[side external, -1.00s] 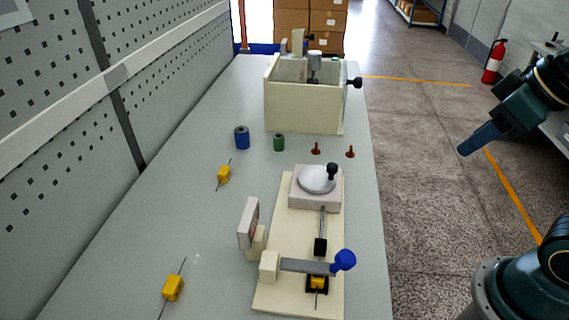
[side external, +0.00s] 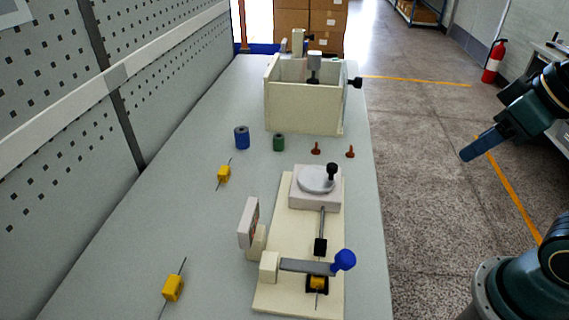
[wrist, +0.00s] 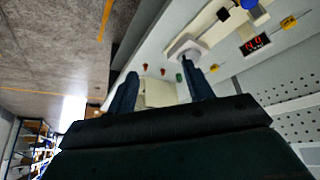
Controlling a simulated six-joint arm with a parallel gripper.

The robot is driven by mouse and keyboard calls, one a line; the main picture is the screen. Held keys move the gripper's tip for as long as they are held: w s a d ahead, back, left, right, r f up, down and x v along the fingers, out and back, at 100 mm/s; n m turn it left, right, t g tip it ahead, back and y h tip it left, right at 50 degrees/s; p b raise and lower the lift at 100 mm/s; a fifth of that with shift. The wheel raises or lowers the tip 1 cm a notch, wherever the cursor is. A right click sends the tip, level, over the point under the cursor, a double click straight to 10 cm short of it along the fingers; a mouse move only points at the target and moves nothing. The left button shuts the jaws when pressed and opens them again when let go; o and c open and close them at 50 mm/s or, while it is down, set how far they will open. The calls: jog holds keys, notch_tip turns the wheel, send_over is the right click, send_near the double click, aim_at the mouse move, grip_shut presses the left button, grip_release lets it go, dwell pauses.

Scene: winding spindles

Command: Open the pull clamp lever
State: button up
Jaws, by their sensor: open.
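The grey clamp lever (side external: 305,267) with a blue ball knob (side external: 344,260) lies across the near end of a cream fixture board (side external: 288,215). It passes beside a yellow part with a metal lead (side external: 318,283) at the board's near right. The blue knob (wrist: 249,3) is cut off at the top edge of the wrist view. My gripper (side external: 478,147) hangs over the floor to the right of the table, well away from the lever. In the wrist view my gripper (wrist: 162,90) shows two fingers spread apart with nothing between them.
A white winding disc with a black knob (side external: 316,179) sits at the board's far end. A cream open box (side external: 303,108) stands behind, with blue (side external: 242,138) and green (side external: 279,143) spools and red pegs (side external: 350,152) before it. A yellow part (side external: 173,288) lies at left.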

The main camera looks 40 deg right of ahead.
jog(key=w+a+f+n+g+y, duration=0.1)
jog(key=w+a+n+g, duration=0.25)
jog(key=w+a, duration=0.4)
jog(key=n+g, duration=0.3)
send_over(347, 256)
jog(key=d, duration=0.1)
notch_tip(347, 256, down, 4)
jog(key=shift+w+d+f, duration=0.15)
jog(key=shift+w, duration=0.25)
jog(key=shift+f, duration=0.1)
jog(key=shift+s+a+f, duration=0.15)
jog(key=shift+a+f, duration=0.05)
jog(key=shift+f, duration=2.05)
jog(key=shift+s+a+f, duration=0.15)
jog(key=shift+a+f, duration=0.1)
jog(key=shift+f, duration=2)
jog(key=shift+s+a+f, duration=0.15)
jog(key=shift+a+f, duration=0.05)
jog(key=shift+f, duration=2.05)
grip_shut()
